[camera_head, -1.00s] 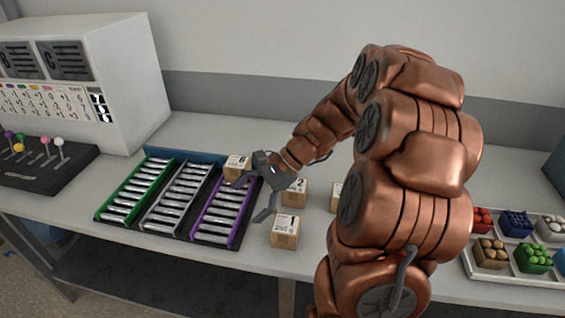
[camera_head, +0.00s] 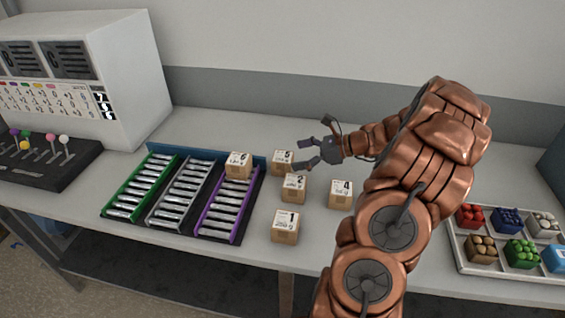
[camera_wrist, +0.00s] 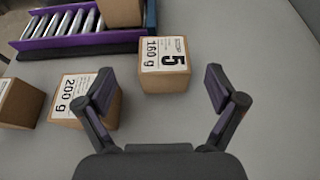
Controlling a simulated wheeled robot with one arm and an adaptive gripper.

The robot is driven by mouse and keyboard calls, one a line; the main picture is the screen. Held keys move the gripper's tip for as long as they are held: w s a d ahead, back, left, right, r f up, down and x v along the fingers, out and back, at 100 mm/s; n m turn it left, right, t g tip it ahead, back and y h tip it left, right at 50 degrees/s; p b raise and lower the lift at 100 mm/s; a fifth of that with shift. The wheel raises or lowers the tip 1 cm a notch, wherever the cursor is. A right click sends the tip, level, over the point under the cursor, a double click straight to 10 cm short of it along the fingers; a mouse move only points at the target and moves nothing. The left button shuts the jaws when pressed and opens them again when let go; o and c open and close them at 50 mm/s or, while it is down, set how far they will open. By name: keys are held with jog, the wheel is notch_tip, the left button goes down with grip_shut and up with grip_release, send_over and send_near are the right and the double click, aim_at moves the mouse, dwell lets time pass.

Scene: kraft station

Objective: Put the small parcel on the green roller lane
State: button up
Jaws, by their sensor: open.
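Several similar cardboard parcels with number labels are in the head view; I cannot tell which is the small one. Parcel 5 (camera_head: 282,162), marked 160 g in the wrist view (camera_wrist: 165,66), stands on the table. My gripper (camera_head: 299,155) is open and empty just right of it. In the wrist view parcel 5 lies ahead, between the fingers' directions (camera_wrist: 160,84) and apart from them. Parcel 2 (camera_head: 293,188), marked 200 g (camera_wrist: 82,100), stands nearer the front. Parcel 6 (camera_head: 238,165) sits at the back of the purple lane (camera_head: 220,205). The green roller lane (camera_head: 140,187) is empty.
Parcel 4 (camera_head: 341,194) and parcel 1 (camera_head: 285,226) stand on the table nearby. A grey lane (camera_head: 181,193) is empty between green and purple. A tray (camera_head: 505,267) of coloured items is at right; a lever box (camera_head: 45,165) is at left.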

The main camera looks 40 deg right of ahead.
aim_at(288, 157)
jog(key=x, duration=0.2)
jog(key=p+x, duration=0.1)
jog(key=x, duration=0.2)
jog(key=shift+w+d+f+p, duration=0.1)
jog(key=shift+w+f+p, duration=0.2)
jog(key=shift+f, duration=0.05)
jog(key=c, duration=1.5)
